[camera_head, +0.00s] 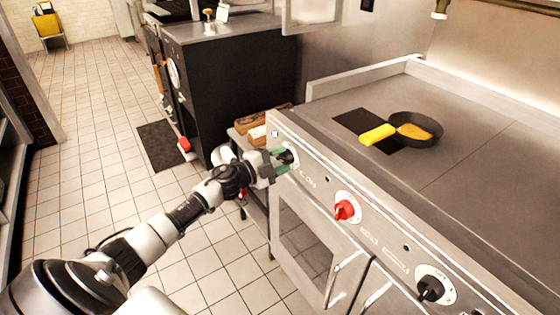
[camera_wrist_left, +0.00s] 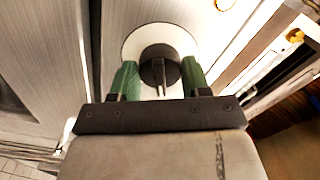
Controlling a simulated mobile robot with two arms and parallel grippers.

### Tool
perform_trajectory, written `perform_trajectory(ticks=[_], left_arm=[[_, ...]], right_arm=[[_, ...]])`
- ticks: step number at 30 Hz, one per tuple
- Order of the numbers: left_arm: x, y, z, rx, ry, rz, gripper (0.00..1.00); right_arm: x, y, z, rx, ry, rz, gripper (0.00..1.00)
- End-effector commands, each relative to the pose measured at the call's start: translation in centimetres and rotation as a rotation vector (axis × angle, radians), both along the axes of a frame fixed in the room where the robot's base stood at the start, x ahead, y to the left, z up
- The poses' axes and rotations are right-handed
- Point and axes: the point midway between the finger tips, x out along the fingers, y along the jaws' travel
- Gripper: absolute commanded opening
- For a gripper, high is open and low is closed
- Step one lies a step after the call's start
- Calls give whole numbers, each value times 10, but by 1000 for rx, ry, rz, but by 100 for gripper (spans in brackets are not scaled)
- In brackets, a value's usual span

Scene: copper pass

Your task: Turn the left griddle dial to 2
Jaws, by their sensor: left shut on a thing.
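The left griddle dial is a black knob on a round white plate, at the left end of the griddle's front panel (camera_head: 318,190). In the head view my left gripper (camera_head: 281,162) is at this dial (camera_head: 287,156) and partly covers it. In the left wrist view the black dial (camera_wrist_left: 158,72) sits between the two green fingers of my left gripper (camera_wrist_left: 160,80), which is shut on it. The dial's numbers cannot be read. My right gripper is not in view.
A red dial (camera_head: 345,210) and another black dial (camera_head: 431,289) are further right on the panel. A pan (camera_head: 428,131) with yellow food and a yellow handle lies on the griddle top (camera_head: 470,135). A dark cabinet (camera_head: 240,90) stands behind. Tiled floor (camera_head: 90,180) is open at left.

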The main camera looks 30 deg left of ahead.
Motion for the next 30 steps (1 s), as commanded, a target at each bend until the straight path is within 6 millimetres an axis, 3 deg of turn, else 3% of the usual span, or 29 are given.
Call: perform_trajectory(ticks=[15,30], left_arm=[[0,0,-2,400,-165,-1,23],[0,-1,-2,549,-224,-2,23]], right_arm=[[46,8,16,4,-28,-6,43],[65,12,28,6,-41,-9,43]])
